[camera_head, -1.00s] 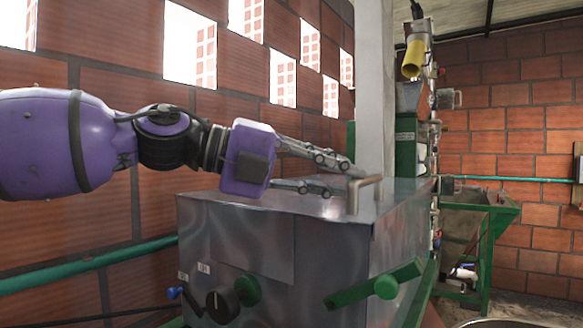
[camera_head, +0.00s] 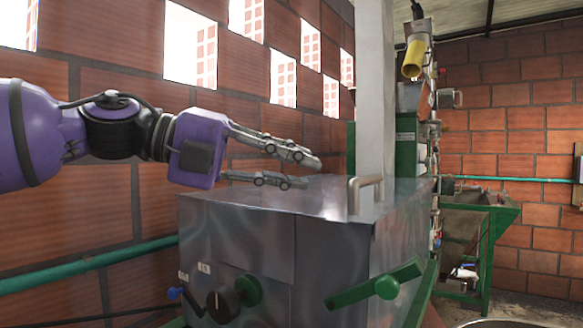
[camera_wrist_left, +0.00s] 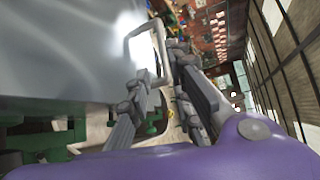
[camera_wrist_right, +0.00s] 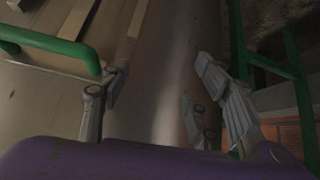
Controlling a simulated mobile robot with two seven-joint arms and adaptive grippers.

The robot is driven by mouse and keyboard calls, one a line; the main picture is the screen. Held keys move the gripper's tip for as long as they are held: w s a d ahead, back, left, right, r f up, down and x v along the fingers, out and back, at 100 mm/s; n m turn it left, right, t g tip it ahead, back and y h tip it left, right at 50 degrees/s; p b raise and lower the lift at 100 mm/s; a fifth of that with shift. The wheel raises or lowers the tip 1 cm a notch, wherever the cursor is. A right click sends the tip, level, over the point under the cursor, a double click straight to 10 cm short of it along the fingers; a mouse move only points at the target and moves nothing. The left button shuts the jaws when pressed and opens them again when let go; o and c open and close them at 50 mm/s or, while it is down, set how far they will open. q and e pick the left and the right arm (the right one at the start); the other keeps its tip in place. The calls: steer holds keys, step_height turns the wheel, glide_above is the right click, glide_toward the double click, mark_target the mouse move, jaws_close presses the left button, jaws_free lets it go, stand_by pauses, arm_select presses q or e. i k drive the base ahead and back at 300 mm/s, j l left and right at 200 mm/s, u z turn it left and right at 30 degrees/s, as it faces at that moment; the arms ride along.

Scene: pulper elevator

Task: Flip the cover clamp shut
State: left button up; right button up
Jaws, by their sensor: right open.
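A grey metal box with a flat cover (camera_head: 270,197) stands in the middle of the head view. A bent metal handle (camera_head: 353,192) rises from the cover's right side, and it also shows in the left wrist view (camera_wrist_left: 133,38). A green lever with a round knob (camera_head: 387,287) slants across the box's lower right; I cannot tell which part is the clamp. My left gripper (camera_head: 312,172) is open and empty above the cover, left of the handle and apart from it. My right gripper (camera_wrist_right: 160,75) is open and shows only in its wrist view, near a green bar (camera_wrist_right: 50,43).
A pale post (camera_head: 375,100) stands right behind the box. A brick wall with a teal pipe (camera_head: 90,262) runs along the left. Black and green knobs (camera_head: 222,304) are on the box's front. A green-framed hopper (camera_head: 475,235) stands farther back right.

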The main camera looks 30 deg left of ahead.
mark_target(386, 286)
steer(key=k, duration=1.5)
